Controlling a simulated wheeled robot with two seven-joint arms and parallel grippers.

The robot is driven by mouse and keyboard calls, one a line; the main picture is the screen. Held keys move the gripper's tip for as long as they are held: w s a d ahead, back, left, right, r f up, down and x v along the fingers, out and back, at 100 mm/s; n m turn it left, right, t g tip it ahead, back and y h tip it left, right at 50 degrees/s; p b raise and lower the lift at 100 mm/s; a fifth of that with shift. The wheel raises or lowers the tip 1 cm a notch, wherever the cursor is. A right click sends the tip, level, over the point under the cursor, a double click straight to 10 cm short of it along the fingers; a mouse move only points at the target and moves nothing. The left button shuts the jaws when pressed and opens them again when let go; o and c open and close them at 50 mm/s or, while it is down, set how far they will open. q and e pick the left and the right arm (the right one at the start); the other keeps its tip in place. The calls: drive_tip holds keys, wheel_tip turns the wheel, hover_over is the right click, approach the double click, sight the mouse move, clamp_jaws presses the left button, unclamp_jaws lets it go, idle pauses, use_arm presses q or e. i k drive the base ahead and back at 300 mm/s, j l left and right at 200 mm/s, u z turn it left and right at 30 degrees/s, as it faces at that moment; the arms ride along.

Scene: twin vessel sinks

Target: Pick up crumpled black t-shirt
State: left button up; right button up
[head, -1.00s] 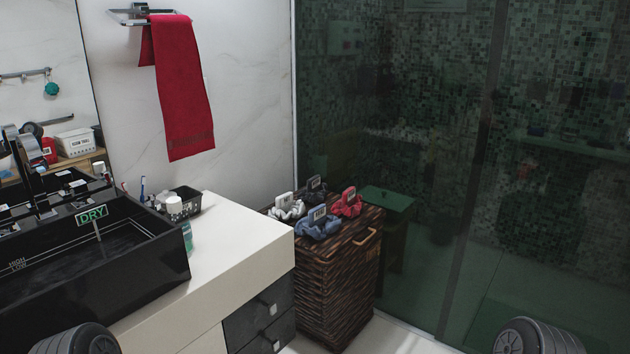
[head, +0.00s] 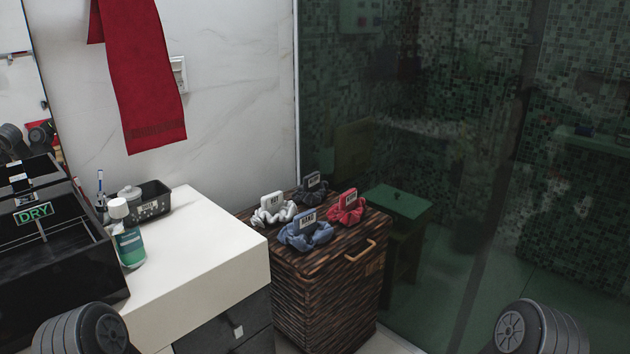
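The crumpled black t-shirt (head: 313,193) lies at the back of the wicker hamper's lid (head: 330,236), with a small dark label card standing on it. A crumpled white cloth (head: 268,217) is to its left, a blue one (head: 300,239) in front, and a red one (head: 347,214) to its right; each has a card. The cloths sit close together. Only rounded parts of my two arms show at the bottom corners. Neither gripper is in view.
The white counter (head: 190,268) with dark drawers stands left of the hamper. On it are a green bottle (head: 130,247), a black caddy (head: 152,202) and a black sink (head: 50,270). A glass shower panel (head: 420,290) stands behind and right. A red towel (head: 140,90) hangs on the wall.

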sight(312, 190)
drive_tip(key=i, duration=0.6)
drive_tip(key=i+z, duration=0.2)
drive_tip(key=z, duration=1.15)
